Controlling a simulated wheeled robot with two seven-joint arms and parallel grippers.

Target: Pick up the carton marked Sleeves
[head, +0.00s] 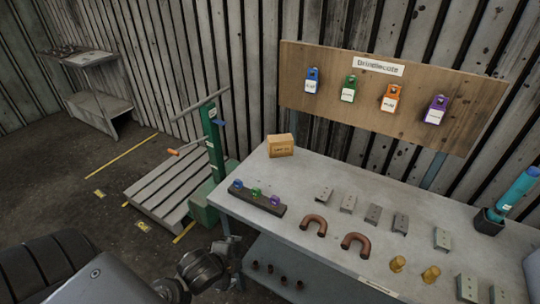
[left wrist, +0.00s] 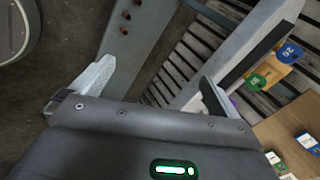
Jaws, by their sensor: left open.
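A small tan carton (head: 280,145) stands at the back left corner of the grey workbench (head: 330,180). Its front print is too small to read surely. My left gripper (head: 228,246) is by the bench's left front edge, below and in front of the carton and apart from it. In the left wrist view my left gripper (left wrist: 152,88) is open, with nothing between its fingers. A tan block face (left wrist: 278,73), seemingly the carton, shows at the right there, partly hidden by coloured knobs. My right gripper is not in view.
A dark rack (head: 257,199) with blue, green and purple knobs lies between gripper and carton. Two brown U-shaped pieces (head: 314,224), several metal brackets and brass parts lie further right. A padlock board (head: 380,92) rises behind. A green pallet lifter (head: 213,145) stands left.

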